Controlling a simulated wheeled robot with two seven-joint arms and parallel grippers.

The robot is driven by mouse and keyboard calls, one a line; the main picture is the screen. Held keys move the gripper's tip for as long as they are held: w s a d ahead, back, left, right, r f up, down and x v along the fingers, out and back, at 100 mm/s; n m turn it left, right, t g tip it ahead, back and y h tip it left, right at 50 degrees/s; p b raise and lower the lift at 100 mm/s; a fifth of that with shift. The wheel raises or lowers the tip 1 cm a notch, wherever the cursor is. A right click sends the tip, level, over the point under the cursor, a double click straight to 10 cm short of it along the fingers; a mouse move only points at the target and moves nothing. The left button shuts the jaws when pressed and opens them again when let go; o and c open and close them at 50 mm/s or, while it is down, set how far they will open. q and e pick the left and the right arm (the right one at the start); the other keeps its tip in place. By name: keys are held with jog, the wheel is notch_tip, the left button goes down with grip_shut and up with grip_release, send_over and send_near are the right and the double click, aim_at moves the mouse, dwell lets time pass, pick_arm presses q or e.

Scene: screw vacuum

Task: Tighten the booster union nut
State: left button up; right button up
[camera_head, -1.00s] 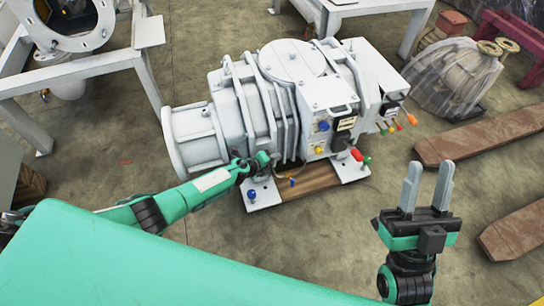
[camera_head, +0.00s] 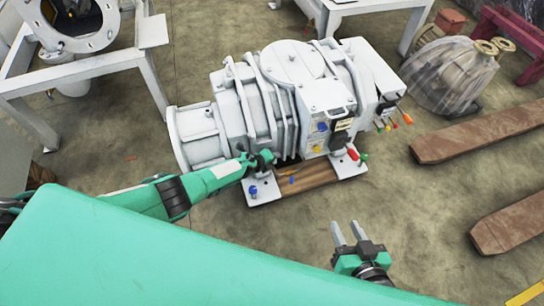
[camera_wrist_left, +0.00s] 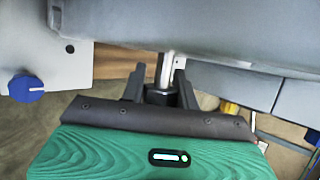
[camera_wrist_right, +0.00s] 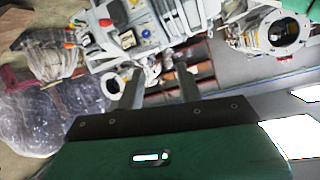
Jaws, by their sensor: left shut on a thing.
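The booster, a large white vacuum pump (camera_head: 262,108), stands on a wooden pallet in the middle of the head view. My left gripper (camera_head: 268,158) reaches its lower front side. In the left wrist view a short metal pipe (camera_wrist_left: 165,68) comes down from the pump body to a dark union nut (camera_wrist_left: 160,94). The left gripper's fingers (camera_wrist_left: 159,88) stand on both sides of this nut and are shut on it. In the head view the arm and pump mostly hide the nut. My right gripper (camera_head: 346,228) is open and empty, in front of the pump and to its right.
A blue knob (camera_head: 253,190) sits on the base plate beside the left gripper. Brown beams (camera_head: 490,132) lie on the floor at right. A white frame (camera_head: 75,70) stands at left.

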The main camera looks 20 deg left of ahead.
jog(key=shift+d+f+g, duration=0.1)
jog(key=shift+d+g, duration=0.3)
jog(key=shift+d, duration=0.1)
pick_arm(q)
jog(key=shift+s+f, duration=0.1)
jog(key=o, duration=1)
jog(key=shift+p, duration=0.3)
pick_arm(e)
jog(key=shift+s, duration=0.1)
